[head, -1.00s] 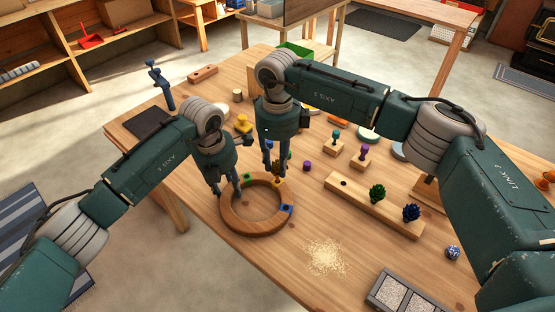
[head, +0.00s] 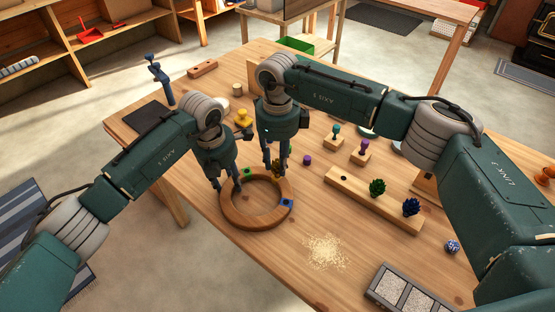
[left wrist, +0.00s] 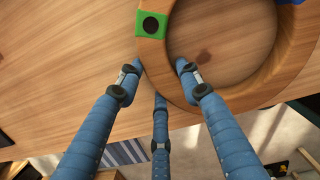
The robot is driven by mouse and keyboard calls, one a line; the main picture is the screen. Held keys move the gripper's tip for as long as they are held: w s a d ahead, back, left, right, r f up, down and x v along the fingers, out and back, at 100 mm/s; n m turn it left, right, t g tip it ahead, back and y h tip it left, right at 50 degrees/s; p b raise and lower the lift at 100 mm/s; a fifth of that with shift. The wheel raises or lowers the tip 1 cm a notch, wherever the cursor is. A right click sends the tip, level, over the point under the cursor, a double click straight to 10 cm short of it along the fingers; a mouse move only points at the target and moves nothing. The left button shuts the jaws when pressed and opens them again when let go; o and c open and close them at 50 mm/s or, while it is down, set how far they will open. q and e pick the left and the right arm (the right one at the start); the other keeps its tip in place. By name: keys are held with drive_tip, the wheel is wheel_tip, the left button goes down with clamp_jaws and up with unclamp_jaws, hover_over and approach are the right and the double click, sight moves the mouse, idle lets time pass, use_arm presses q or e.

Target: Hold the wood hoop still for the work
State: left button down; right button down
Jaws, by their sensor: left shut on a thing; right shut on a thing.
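The round wood hoop (head: 238,217) lies flat on the table, with a green patch bearing a dark spot in the left wrist view (left wrist: 151,26) and a blue patch (head: 287,203) at its right. My left gripper (head: 228,185) is shut on the hoop's left side; the left wrist view shows its fingers (left wrist: 160,75) on both sides of the rim.
A long block (head: 347,191) with green (head: 377,187) and blue (head: 411,207) cones stands at right. Pale crumbs (head: 325,251) and a grey tray (head: 370,293) lie in front.

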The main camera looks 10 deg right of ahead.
drive_tip(key=c, duration=1.3)
unclamp_jaws()
drive_tip(key=shift+r, duration=4)
use_arm(q)
drive_tip(key=c, duration=1.1)
unclamp_jaws()
